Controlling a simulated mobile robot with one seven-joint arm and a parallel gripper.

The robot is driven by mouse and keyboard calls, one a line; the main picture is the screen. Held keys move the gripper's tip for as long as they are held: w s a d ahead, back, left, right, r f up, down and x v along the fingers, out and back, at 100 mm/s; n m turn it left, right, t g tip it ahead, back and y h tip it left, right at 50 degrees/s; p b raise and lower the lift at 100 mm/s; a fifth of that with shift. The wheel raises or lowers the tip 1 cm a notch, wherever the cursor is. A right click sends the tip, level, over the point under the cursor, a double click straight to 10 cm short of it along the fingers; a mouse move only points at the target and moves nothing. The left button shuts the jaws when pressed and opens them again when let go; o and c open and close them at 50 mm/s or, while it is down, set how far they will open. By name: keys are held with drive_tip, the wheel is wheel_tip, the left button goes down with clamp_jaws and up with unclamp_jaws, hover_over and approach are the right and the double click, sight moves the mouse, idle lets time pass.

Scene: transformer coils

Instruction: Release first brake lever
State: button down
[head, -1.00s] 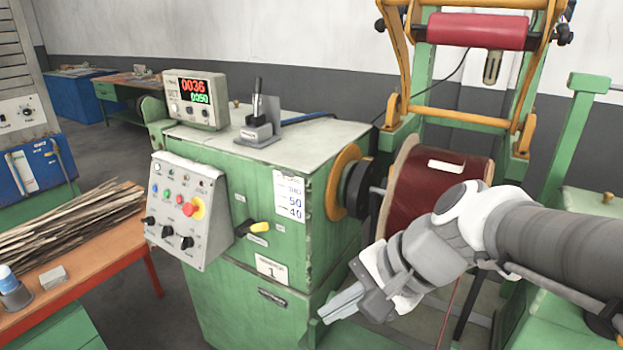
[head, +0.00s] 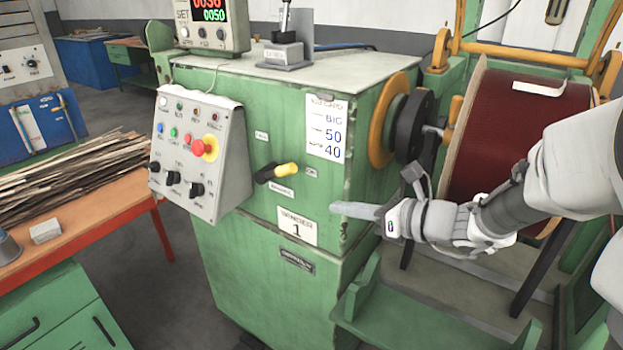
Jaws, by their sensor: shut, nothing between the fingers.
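A lever with a yellow grip (head: 287,170) and a black base sits on the front of the green winder machine (head: 325,240). Its yellow end points right and slightly up. Small white labels lie around it, too small to read. My gripper (head: 338,208) is shut and empty, with its fingers pointing left. Its fingertips are right of and a little below the yellow grip, apart from it. My gripper overlaps the machine's front right edge in the picture; I cannot tell the gap.
A control panel (head: 200,150) with a red button and black knobs juts out left of the lever. A counter display (head: 212,22) stands on top. A red-brown coil drum (head: 500,130) is behind my arm. A plate (head: 297,227) marked 1 is below the lever.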

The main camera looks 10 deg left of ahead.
sight(281, 170)
idle(0.3)
drive_tip(key=w+a+b, duration=0.1)
drive_tip(key=w+a, duration=0.4)
drive_tip(key=a, duration=0.5)
drive_tip(key=shift+w+r+b, duration=0.25)
drive_tip(key=shift+r+b, duration=0.15)
drive_tip(key=shift+a+r+p, duration=0.1)
drive_tip(key=shift+r+p, duration=0.05)
drive_tip(key=shift+p, duration=0.2)
drive_tip(key=shift+r+h+p, duration=0.15)
drive_tip(key=shift+h+p, duration=0.15)
drive_tip(key=shift+p, duration=0.4)
